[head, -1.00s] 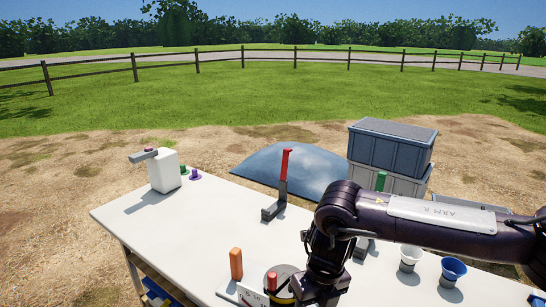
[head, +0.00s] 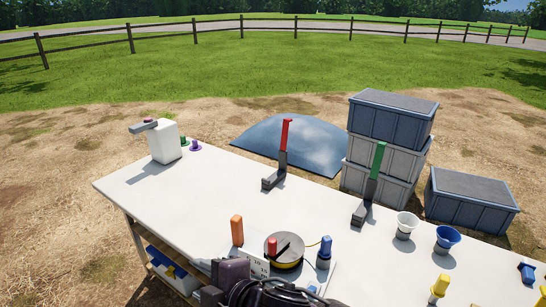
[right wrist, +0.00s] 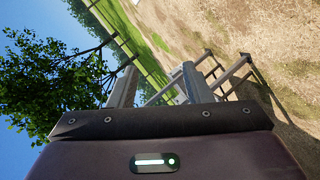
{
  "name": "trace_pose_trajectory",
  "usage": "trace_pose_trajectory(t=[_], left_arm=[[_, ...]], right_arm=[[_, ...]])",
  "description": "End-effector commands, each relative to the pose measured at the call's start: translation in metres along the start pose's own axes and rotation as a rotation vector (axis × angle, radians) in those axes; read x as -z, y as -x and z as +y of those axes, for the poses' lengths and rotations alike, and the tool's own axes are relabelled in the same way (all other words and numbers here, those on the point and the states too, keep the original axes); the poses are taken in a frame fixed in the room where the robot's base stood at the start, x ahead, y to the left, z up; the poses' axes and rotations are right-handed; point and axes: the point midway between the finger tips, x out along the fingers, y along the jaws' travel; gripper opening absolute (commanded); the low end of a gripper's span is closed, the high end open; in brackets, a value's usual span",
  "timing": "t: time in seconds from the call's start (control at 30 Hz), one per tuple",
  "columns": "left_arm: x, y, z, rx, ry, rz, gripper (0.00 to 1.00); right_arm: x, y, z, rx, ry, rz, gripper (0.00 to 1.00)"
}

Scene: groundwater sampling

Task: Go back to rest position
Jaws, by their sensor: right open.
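My right gripper (head: 200,281) is at the bottom edge of the head view, pointing left, low by the near side of the white table (head: 175,205). In the right wrist view its two fingers (right wrist: 160,87) stand apart with nothing between them. Behind them are grass, a tree and a table-like frame (right wrist: 205,78). The right arm shows only in part, cut off by the bottom edge. My left gripper is not in view.
Crates (head: 385,150) stand behind. The table's left middle is clear.

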Motion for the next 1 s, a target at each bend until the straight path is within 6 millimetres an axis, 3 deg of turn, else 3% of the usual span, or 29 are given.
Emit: trace_pose_trajectory(t=[0.17,0.3,0.4,0.6,0.83,1.0], left_arm=[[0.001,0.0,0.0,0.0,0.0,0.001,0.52],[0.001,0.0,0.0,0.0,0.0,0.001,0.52],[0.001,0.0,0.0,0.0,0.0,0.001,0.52],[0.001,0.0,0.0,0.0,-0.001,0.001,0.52],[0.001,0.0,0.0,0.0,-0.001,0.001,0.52],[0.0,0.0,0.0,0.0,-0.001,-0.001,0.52]], right_arm=[[-0.088,0.044,-0.019,-0.038,-0.527,-0.282,0.45],[-0.153,0.092,-0.063,-0.043,-0.89,-0.524,0.45],[-0.181,0.124,-0.094,-0.041,-1.074,-0.664,0.45],[-0.211,0.177,-0.144,-0.037,-1.323,-0.876,0.45],[-0.225,0.232,-0.193,-0.034,-1.532,-1.082,0.45],[-0.251,0.202,-0.223,-0.017,-1.53,-1.09,0.45]])
